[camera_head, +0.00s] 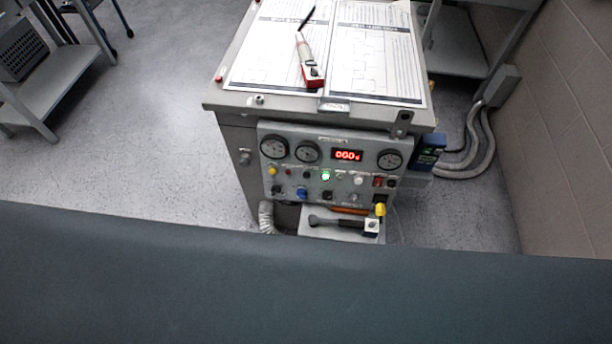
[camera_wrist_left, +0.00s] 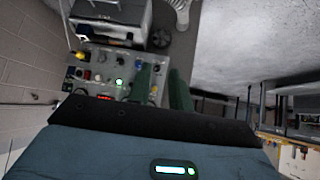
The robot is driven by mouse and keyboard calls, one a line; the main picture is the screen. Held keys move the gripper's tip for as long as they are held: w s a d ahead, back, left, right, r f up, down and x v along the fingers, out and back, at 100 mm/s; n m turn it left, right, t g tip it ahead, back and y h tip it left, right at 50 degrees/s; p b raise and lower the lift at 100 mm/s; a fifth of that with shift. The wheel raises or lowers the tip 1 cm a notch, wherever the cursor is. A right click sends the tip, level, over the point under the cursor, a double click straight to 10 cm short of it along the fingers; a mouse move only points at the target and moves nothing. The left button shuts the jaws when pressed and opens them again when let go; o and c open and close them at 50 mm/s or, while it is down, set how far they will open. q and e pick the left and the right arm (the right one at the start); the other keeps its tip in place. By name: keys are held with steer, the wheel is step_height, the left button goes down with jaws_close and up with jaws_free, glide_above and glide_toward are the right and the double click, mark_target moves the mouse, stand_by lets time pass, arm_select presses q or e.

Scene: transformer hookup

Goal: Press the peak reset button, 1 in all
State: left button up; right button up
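The grey control panel (camera_head: 315,184) is on the front of a cabinet. It carries several buttons and knobs, a lit green button (camera_head: 326,175), a yellow button (camera_head: 272,171), a white button (camera_head: 358,179), a blue knob (camera_head: 302,193) and a red digital display (camera_head: 347,155). Labels are too small to read, so I cannot tell which is the peak reset button. In the left wrist view the panel appears upside down, with the lit green button (camera_wrist_left: 119,83) visible. My left gripper (camera_wrist_left: 161,84) shows two green fingers apart, empty, in front of the panel's edge. My right gripper is not seen.
Papers (camera_head: 375,55) and a red-white handheld tool (camera_head: 309,64) lie on the cabinet top. A wrench-like tool (camera_head: 340,223) rests on a low shelf below the panel. Conduits (camera_head: 480,145) run beside the brick wall at right.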

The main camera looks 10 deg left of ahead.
arm_select(q)
jaws_close()
stand_by(1.3)
